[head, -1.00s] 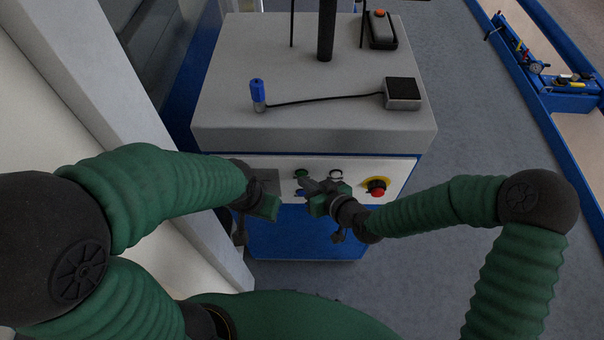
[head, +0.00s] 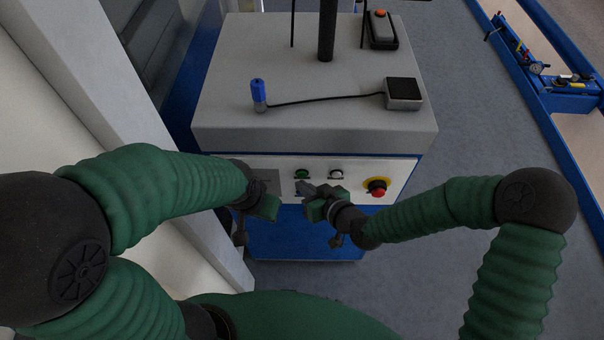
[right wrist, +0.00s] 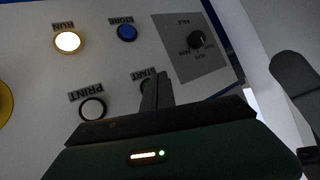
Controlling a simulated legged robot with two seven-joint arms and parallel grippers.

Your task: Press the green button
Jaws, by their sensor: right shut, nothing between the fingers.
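The green button (head: 302,174) is on the white front panel of the machine, in its upper row. In the right wrist view the green button (right wrist: 147,87) lies under the START label and is mostly hidden behind my fingers. My right gripper (head: 302,187) is shut and empty. Its tips are just below the green button in the head view, in front of the panel; I cannot tell whether they touch it. The shut fingers also show in the right wrist view (right wrist: 158,80). My left gripper (head: 268,207) is at the panel's left part, its fingers unclear.
A white PRINT button (head: 336,174) and a red stop button on yellow (head: 377,188) are to the right. The right wrist view shows a blue STORE button (right wrist: 126,32), a lit RUN lamp (right wrist: 67,42) and a dial (right wrist: 195,40). The machine's grey top (head: 320,123) overhangs the panel.

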